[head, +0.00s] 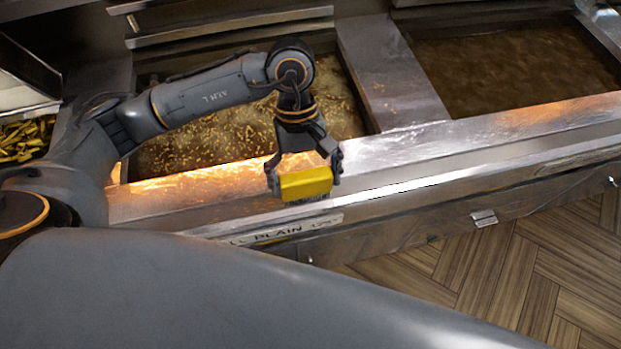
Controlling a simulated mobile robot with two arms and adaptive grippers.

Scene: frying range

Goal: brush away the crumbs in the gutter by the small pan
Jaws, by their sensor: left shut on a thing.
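My left gripper (304,178) is shut on a yellow block-shaped brush (306,183), with one finger at each end. It holds the brush at the metal front ledge (400,168) of the range, in front of the left pan. Dark bristles show faintly under the block; I cannot tell whether they touch the metal. The left pan (215,140) holds pale brown oil with many orange crumbs. Orange glints or crumbs show along the ledge left of the brush; I cannot tell which. No separate gutter is clear, and part of the ledge is hidden by my arm. My right gripper is not in view.
A wide metal divider (388,75) separates the left pan from a right pan (500,68) of darker oil. A bin of yellow fries (25,138) is at the far left. A label (275,230) and a small latch (484,218) are on the front. Wooden floor (500,270) lies below right.

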